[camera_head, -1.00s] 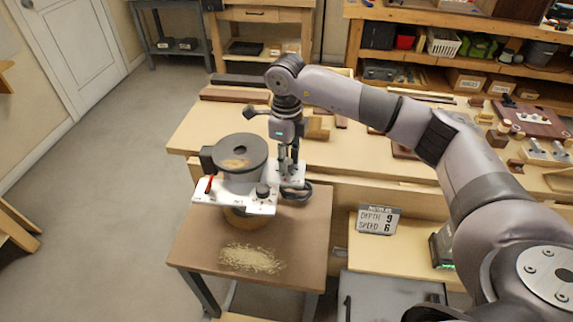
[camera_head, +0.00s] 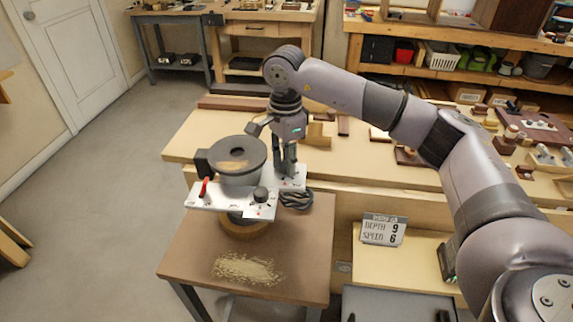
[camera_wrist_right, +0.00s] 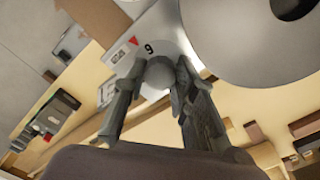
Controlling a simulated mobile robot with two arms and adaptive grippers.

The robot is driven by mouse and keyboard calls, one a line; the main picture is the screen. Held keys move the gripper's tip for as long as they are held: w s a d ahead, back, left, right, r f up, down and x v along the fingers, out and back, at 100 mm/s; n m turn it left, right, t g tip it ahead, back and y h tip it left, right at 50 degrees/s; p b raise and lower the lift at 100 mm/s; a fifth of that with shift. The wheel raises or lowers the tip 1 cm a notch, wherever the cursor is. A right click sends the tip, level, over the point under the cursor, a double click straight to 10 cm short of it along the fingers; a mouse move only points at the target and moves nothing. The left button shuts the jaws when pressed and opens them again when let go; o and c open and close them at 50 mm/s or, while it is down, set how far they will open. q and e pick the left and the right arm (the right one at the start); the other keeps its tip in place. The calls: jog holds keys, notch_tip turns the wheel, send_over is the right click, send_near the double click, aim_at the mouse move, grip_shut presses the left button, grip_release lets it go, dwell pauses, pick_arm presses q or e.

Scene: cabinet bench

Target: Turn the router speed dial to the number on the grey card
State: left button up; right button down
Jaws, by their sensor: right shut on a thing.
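The router (camera_head: 238,160), a grey round body with white plates, stands on a small brown table (camera_head: 190,250). A dark knob (camera_head: 262,195) sits on its front plate. My right gripper (camera_head: 287,178) points down at the right-hand plate, its fingers shut on a round grey dial. In the right wrist view the dial (camera_wrist_right: 159,72) is between the fingertips, with a printed 9 and a red triangle beside it. The fingers hide the dial in the head view. The grey card (camera_head: 383,230) reads DEPTH 9, SPEED 6. My left gripper is not in view.
A coiled black cable (camera_head: 297,199) lies right of the router, near my gripper. Wood shavings (camera_head: 245,268) lie on the table front. A long workbench (camera_head: 350,160) with wood pieces runs behind. Open floor (camera_head: 110,200) is at left.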

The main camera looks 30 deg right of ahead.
jog(key=shift+w+r+n+b, duration=0.1)
jog(key=shift+n+b, duration=0.3)
jog(key=shift+n, duration=0.8)
jog(key=c, duration=1.6)
grip_release()
jog(key=shift+o, duration=0.2)
notch_tip(320, 180, up, 12)
